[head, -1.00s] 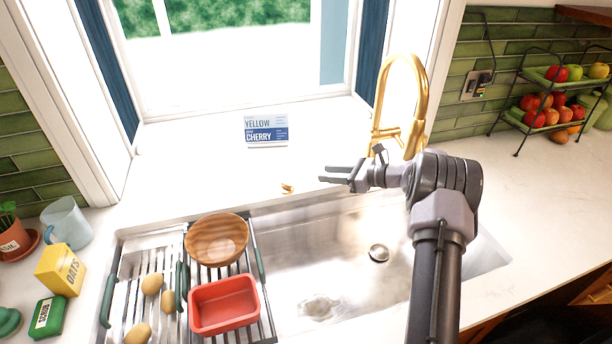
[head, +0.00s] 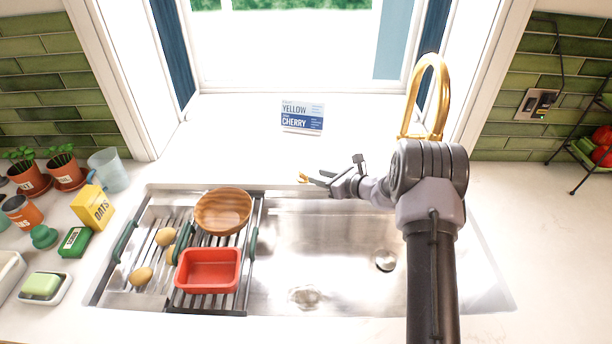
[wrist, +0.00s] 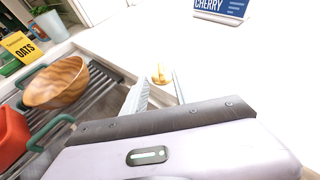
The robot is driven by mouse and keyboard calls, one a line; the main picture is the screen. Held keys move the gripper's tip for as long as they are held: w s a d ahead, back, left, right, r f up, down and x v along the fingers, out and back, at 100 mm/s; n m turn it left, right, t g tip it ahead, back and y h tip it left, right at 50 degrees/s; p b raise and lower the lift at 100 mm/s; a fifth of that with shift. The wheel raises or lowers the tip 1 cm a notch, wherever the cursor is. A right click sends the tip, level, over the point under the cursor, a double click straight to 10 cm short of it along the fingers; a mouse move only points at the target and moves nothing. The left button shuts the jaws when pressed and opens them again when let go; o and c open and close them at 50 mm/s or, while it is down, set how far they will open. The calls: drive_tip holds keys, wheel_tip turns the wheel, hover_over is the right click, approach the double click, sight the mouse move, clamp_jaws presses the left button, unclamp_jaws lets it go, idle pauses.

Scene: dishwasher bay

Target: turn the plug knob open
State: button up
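The plug knob (head: 304,178) is a small gold fitting on the white counter at the back rim of the sink. It also shows in the wrist view (wrist: 160,76), with a round base and a short upright handle. My gripper (head: 317,178) is just to the right of the knob in the head view, low over the back rim. In the wrist view my two fingers (wrist: 159,84) are apart with nothing held. The knob appears in the gap at their tips; I cannot tell whether either finger touches it.
A drying rack with a wooden bowl (head: 222,211), a red tub (head: 208,271) and several potatoes covers the sink's left side. A card (head: 302,117) stands on the sill behind. The gold faucet (head: 436,95) rises behind my arm. The basin's middle is clear.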

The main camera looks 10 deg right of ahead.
sight(303, 172)
drive_tip(key=b+x, duration=0.1)
drive_tip(key=x, duration=0.6)
drive_tip(key=shift+w+a+f, duration=0.1)
drive_tip(key=shift+w+a, duration=0.05)
drive_tip(key=shift+w, duration=0.05)
drive_tip(key=shift+c, duration=0.4)
clamp_jaws()
